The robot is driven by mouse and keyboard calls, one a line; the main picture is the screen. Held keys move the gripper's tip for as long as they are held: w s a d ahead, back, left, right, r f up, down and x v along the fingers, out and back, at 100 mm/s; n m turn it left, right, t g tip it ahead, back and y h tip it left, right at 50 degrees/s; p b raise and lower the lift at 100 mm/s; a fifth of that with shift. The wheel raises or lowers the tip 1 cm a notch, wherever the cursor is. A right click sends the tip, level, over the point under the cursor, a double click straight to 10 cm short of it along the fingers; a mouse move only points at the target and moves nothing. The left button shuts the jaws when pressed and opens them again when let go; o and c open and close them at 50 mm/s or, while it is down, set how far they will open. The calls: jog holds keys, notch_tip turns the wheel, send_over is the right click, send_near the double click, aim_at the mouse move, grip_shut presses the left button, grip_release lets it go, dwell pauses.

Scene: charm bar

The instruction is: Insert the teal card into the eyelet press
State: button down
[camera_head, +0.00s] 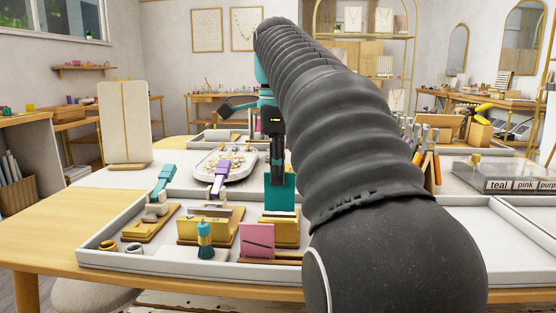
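The teal card (281,199) is upright, just below and behind the dark fingers of my gripper (278,178). The gripper appears closed on the card's upper part. The card's lower edge is close to a wooden stand with a gold front (280,229); I cannot tell whether they touch. Either may be the eyelet press; none is labelled. My arm hides the area right of the card.
A pink card (257,240) stands in a wooden holder at the front of the white tray (200,270). A dish of charms (235,168) is behind. A labelled box (505,177) stands right.

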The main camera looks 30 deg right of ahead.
aim_at(277, 210)
jog(key=shift+f+b, duration=0.35)
jog(key=shift+f, duration=1)
jog(key=shift+p, duration=0.5)
dwell(0.9)
jog(key=shift+a+f+b, duration=0.1)
jog(key=shift+f+b, duration=0.7)
jog(key=shift+f, duration=0.65)
jog(key=c, duration=1.2)
grip_release()
jog(key=shift+c, duration=0.2)
